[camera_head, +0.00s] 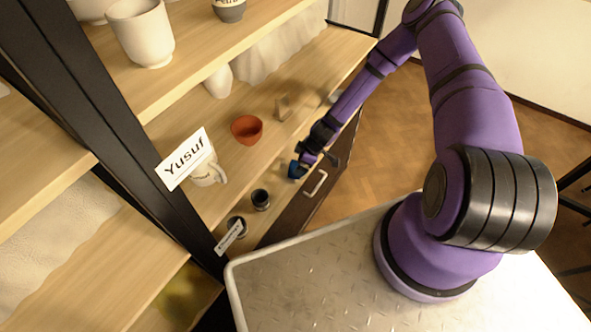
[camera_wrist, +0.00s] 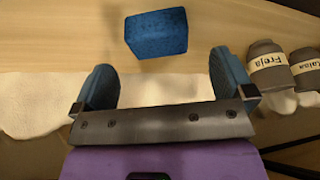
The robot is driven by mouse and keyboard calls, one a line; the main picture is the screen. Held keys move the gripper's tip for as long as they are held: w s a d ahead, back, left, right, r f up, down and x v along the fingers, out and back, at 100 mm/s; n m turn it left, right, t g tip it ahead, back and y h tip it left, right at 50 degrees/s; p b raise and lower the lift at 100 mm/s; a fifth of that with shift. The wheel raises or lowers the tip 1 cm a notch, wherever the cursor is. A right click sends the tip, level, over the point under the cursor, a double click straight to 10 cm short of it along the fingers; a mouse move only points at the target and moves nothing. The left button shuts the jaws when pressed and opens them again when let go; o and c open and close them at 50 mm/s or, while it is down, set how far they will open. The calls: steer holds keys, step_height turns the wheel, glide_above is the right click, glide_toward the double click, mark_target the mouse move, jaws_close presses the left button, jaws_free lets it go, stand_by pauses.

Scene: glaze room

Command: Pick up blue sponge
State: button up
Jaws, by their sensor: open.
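The blue sponge (camera_wrist: 156,33) is a small block lying on the wooden shelf board, in the upper middle of the wrist view. The sponge lies just beyond the fingertips, roughly centred in the gap. Nothing is between the fingers.
The same shelf holds a reddish bowl (camera_head: 246,129), a mug (camera_head: 207,170) by the "Yusuf" label (camera_head: 185,159), and small dark cups (camera_head: 260,199). A black upright post (camera_head: 110,130) stands left. Labelled jars (camera_wrist: 268,68) show at right in the wrist view.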

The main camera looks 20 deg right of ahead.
steer(key=shift+d+x, duration=0.15)
steer(key=shift+x, duration=1.05)
steer(key=shift+d+x, duration=0.15)
steer(key=shift+x, duration=1.05)
steer(key=shift+s+f, duration=0.1)
steer(key=shift+f, duration=0.05)
steer(key=c, duration=1)
steer(key=shift+r, duration=0.8)
step_height(320, 180, up, 2)
steer(key=shift+r, duration=0.1)
steer(key=s+r, duration=0.1)
steer(key=s, duration=1.5)
steer(key=shift+a+r, duration=0.1)
steer(key=shift+a, duration=0.05)
